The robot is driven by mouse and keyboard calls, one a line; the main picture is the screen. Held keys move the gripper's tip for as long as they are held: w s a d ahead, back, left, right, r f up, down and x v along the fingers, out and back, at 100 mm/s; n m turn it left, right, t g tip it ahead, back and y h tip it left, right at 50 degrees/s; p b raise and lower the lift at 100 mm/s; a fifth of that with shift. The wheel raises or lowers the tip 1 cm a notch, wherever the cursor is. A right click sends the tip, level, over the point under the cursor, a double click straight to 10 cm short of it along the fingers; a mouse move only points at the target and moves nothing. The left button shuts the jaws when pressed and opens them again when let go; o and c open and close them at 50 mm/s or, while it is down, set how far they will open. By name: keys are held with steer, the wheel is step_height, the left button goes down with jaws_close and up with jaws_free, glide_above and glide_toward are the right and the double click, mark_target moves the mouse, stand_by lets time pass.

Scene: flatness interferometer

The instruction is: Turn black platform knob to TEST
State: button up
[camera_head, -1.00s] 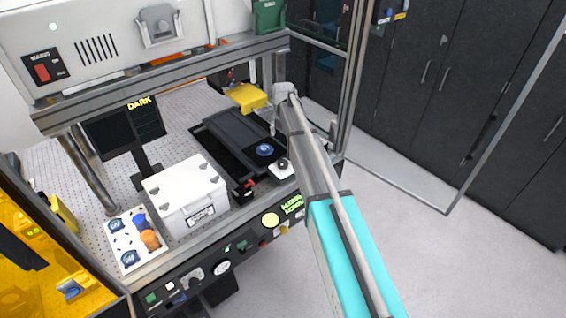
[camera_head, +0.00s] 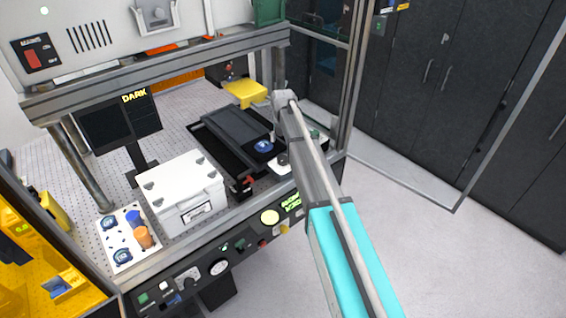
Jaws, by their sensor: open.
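A small dark round knob (camera_head: 283,158) sits on a white plate at the front right of the bench, beside the black platform (camera_head: 235,130). I cannot read any TEST marking there. Another black knob (camera_head: 186,284) is on the front control panel. My arm reaches in from the lower right, and its end is above and behind the white plate. My gripper (camera_head: 274,132) points down there, open and apart from the knob. Its fingertips are small and hard to make out, and the arm hides part of the area right of the knob.
A white lidded box (camera_head: 180,190) and a tray of small items (camera_head: 116,250) stand on the left of the bench. A screen reading DARK (camera_head: 120,118) is behind them. A yellow block (camera_head: 245,93) is near my wrist. Metal frame posts surround the bench.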

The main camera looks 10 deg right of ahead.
mark_target(283, 158)
steer(key=shift+f+b, duration=3.65)
steer(key=shift+f, duration=0.25)
steer(key=c, duration=1.1)
